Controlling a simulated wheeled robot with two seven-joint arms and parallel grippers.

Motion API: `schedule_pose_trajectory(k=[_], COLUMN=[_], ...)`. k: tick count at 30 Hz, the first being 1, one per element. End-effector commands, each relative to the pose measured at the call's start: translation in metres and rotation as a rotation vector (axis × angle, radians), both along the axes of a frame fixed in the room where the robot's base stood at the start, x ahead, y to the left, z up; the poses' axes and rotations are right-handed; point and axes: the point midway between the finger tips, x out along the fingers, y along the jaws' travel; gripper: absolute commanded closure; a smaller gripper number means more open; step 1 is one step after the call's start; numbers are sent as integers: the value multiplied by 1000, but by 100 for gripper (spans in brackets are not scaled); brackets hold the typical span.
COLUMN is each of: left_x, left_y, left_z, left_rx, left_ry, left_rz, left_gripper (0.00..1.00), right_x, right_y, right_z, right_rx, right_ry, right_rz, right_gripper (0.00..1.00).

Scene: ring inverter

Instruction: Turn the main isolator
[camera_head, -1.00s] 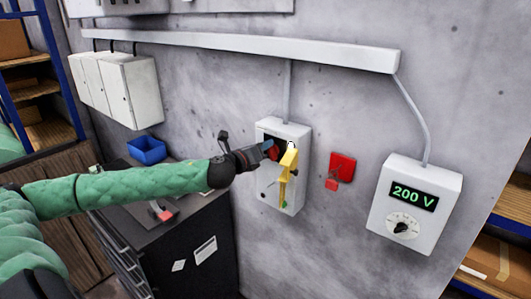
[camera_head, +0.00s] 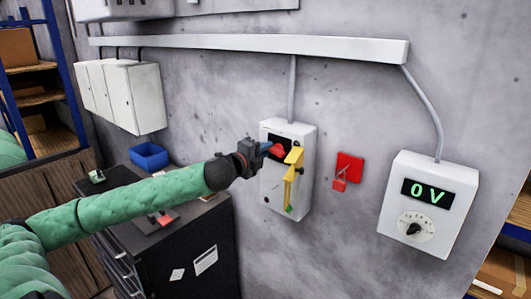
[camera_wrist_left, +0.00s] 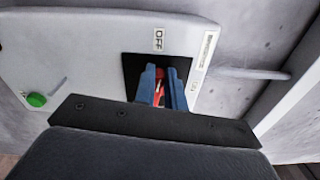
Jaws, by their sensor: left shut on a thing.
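The main isolator is a white wall box (camera_head: 300,190) with a red handle (camera_head: 277,150) on a black plate; it also shows in the left wrist view (camera_wrist_left: 100,45). My left gripper (camera_head: 267,149) is at the plate, its blue fingers shut on the red handle. In the left wrist view the blue fingers (camera_wrist_left: 162,90) stand on both sides of the handle (camera_wrist_left: 160,95), below an "OFF" label (camera_wrist_left: 158,40). A yellow part (camera_head: 292,175) hangs at the front of the box. A green button (camera_wrist_left: 36,99) shows in the wrist view. My right gripper is out of view.
A meter box (camera_head: 428,205) reading "0 V", with a dial, is on the wall at the right. A red padlock-like piece (camera_head: 347,170) hangs between the boxes.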

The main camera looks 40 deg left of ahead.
Motion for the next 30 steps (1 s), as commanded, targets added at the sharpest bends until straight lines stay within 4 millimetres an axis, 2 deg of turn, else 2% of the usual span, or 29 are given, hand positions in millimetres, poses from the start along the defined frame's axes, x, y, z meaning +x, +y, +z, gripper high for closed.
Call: schedule_pose_trajectory(k=[9,26,27,30], left_x=[0,0,0,0], left_y=[0,0,0,0], left_z=[-5,-6,-6,-6], left_rx=[-135,-168,-168,-168], left_ry=[12,15,15,15], left_rz=[1,0,0,0], left_gripper=[100,100,86,67], right_x=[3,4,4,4], right_y=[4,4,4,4], right_z=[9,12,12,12], right_rx=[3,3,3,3], right_ry=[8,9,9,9], right_rz=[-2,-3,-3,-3], right_gripper=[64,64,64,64])
